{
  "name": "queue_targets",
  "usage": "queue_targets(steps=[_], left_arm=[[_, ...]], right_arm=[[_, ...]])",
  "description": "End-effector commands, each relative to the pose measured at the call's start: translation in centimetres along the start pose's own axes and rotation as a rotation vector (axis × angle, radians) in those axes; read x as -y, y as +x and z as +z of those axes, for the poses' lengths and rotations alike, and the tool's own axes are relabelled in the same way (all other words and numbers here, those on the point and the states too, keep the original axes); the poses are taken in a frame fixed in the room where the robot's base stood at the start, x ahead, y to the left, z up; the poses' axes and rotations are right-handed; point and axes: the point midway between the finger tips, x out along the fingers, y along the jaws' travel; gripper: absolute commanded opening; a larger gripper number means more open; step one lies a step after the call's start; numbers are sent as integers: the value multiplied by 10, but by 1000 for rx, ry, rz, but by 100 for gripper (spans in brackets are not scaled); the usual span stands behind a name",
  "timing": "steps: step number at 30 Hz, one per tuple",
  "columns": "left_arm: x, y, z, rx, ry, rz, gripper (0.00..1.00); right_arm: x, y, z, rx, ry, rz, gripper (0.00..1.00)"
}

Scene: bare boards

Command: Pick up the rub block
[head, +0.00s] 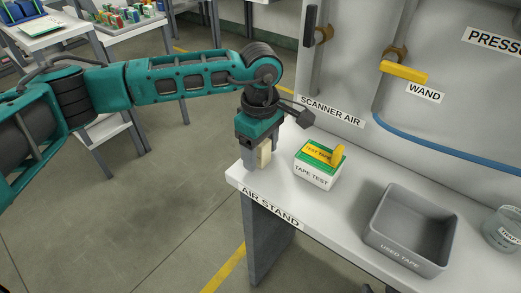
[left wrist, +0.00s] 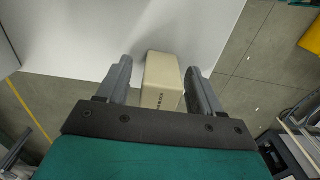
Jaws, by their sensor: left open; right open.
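The rub block (head: 264,153) is a small beige block with dark lettering on its side, at the left end of the white air stand (head: 345,180). My left gripper (head: 257,158) points down over it and partly hides it in the head view. In the left wrist view the block (left wrist: 163,85) stands between the two grey fingers of my left gripper (left wrist: 157,80). The fingers are open, one on each side, with a narrow gap showing on the left. Whether the block touches the right finger I cannot tell. My right gripper is not in view.
A tape test box (head: 318,174) with a yellow and green top stands just right of my gripper. Further right are a grey used tape bin (head: 410,230) and a clear jar (head: 503,230). A grey panel with a yellow wand (head: 403,72) and blue hose rises behind.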

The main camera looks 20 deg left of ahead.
Motion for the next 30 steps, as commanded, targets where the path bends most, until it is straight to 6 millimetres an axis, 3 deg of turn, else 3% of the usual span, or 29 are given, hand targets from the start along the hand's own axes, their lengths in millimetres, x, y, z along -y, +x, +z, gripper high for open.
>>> queue_targets(steps=[2, 18, 30], left_arm=[[0, 0, 0, 0, 0, 0, 62], [0, -1, 0, 1, 1, 0, 10], [-1, -8, 0, 2, 1, 2, 9]], right_arm=[[0, 0, 0, 0, 0, 1, 43], [-1, 0, 0, 1, 1, 2, 43], [-1, 0, 0, 1, 2, 3, 43]])
